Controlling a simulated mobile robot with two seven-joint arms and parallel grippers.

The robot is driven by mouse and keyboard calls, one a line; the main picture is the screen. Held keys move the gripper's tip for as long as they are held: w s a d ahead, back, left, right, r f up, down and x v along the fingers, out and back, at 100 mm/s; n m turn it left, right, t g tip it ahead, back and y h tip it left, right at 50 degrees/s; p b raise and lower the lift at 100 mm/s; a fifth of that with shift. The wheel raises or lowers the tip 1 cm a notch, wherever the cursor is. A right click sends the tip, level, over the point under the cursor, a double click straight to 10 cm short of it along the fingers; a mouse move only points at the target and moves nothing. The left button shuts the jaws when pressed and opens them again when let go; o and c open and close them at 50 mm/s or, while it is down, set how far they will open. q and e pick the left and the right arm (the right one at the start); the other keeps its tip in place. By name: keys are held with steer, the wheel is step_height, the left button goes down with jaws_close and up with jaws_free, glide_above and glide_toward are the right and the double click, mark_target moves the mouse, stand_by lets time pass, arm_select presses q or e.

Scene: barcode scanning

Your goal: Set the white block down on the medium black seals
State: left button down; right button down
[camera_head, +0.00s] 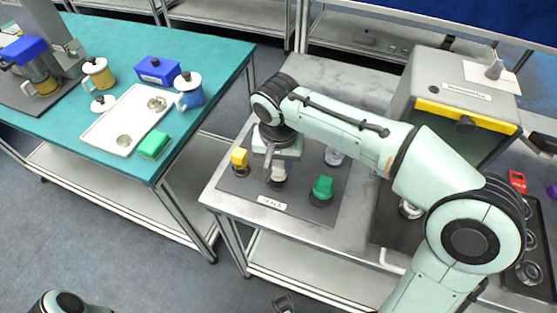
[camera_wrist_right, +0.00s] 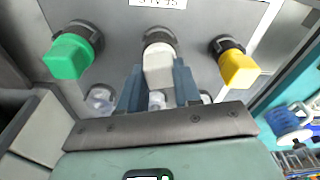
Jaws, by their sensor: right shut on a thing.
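The white block (camera_head: 279,172) is between the fingers of my right gripper (camera_head: 270,166), over the middle of the dark seals mat. In the right wrist view the white block (camera_wrist_right: 158,66) shows between the two blue-grey fingers (camera_wrist_right: 160,76). The medium black seals (camera_wrist_right: 158,37) are right at its lower end, partly hidden by it. The block looks upright, touching or very close to the seals; I cannot tell which.
A yellow block (camera_head: 239,157) and a green block (camera_head: 322,187) stand on black seals either side. Clear round parts (camera_wrist_right: 101,98) lie behind. A grey machine (camera_head: 460,95) stands at right. A teal table (camera_head: 215,62) with a white tray (camera_head: 105,133) is at left.

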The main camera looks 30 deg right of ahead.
arm_select(q)
steer(key=shift+f, duration=0.2)
arm_select(e)
steer(key=shift+f, duration=0.3)
steer(key=shift+c, duration=1.9)
jaws_free()
steer(key=shift+r, duration=0.25)
step_height(320, 180, up, 3)
steer(key=shift+f+p, duration=0.2)
steer(key=shift+p, duration=1.05)
step_height(320, 180, up, 4)
steer(key=p, duration=0.3)
steer(key=shift+r+p, duration=0.25)
steer(key=shift+p, duration=0.05)
arm_select(q)
step_height(320, 180, up, 7)
steer(key=w, duration=0.2)
steer(key=shift+f, duration=0.2)
